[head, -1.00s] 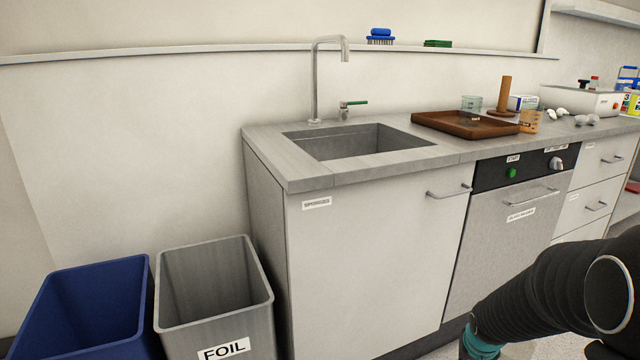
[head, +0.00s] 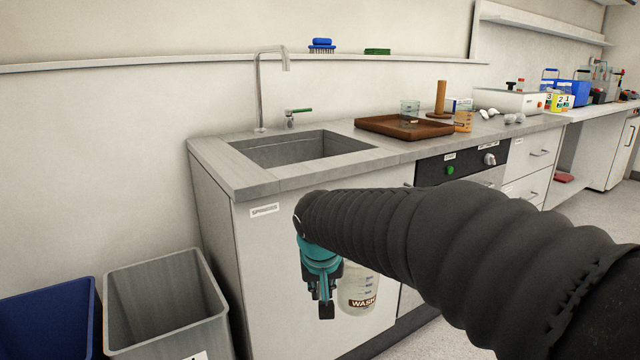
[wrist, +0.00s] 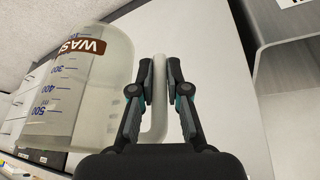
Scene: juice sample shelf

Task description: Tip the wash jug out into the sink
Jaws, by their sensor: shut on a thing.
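The wash jug (head: 361,291) is a clear, graduated jug with a brown WASH label. It hangs in front of the cabinet, below the counter top, mostly upright in the head view. My gripper (head: 326,300) is beside it, shut on its pale handle. In the wrist view the jug (wrist: 78,92) fills the left side, and my gripper (wrist: 159,75) has a finger on each side of the handle. The cloudy look of the jug leaves its liquid level unclear. The sink (head: 300,150) is a grey basin set in the counter, above and behind the gripper. My arm hides part of the cabinet front.
A tap (head: 262,90) with a green-handled valve stands behind the sink. A brown tray (head: 375,128) with a glass beaker (head: 409,110) sits right of the sink. A grey bin (head: 165,300) and a blue bin (head: 48,318) stand on the floor at left.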

